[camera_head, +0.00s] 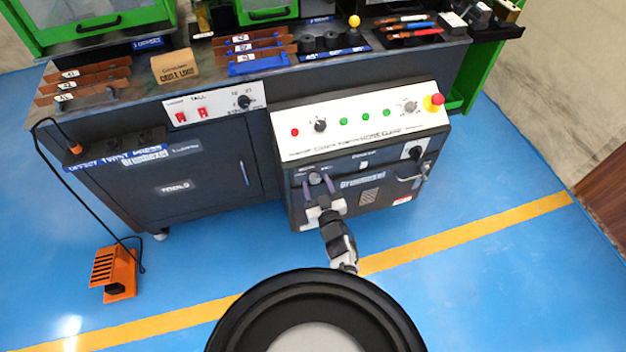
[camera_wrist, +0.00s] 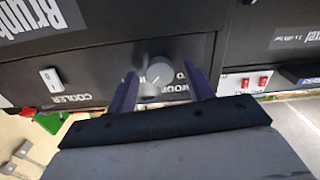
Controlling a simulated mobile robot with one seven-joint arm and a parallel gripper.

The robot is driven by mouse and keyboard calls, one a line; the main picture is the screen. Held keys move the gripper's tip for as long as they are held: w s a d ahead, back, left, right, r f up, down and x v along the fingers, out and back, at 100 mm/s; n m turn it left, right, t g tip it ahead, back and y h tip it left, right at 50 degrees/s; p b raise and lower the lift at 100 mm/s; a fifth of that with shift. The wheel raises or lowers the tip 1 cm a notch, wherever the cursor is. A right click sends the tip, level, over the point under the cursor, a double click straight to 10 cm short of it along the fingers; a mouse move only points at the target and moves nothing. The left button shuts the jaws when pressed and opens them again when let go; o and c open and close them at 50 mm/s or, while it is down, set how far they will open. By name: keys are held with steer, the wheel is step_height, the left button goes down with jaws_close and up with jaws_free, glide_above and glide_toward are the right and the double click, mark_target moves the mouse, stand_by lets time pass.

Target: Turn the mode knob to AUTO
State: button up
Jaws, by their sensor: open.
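The mode knob (camera_head: 315,178) is a grey round knob on the dark front panel below the sloped white control panel. In the wrist view the knob (camera_wrist: 158,74) appears upside down, with "MODE" lettering beside it and partly hidden lettering ending in "TO" at its right. A faint slanted mark shows on its face; which setting it points at I cannot tell. My gripper (camera_head: 317,188) is open, its two purple fingers on either side of the knob. In the wrist view the gripper (camera_wrist: 160,79) straddles the knob, with gaps visible between the fingers and it.
A cooler switch (camera_head: 364,164) sits right of the knob on the same panel. The white control panel (camera_head: 370,138) above carries buttons and a red emergency stop (camera_head: 434,101). An orange foot pedal (camera_head: 114,272) stands on the blue floor at left. The floor in front is clear.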

steer(key=shift+w, duration=0.15)
steer(key=c, duration=1)
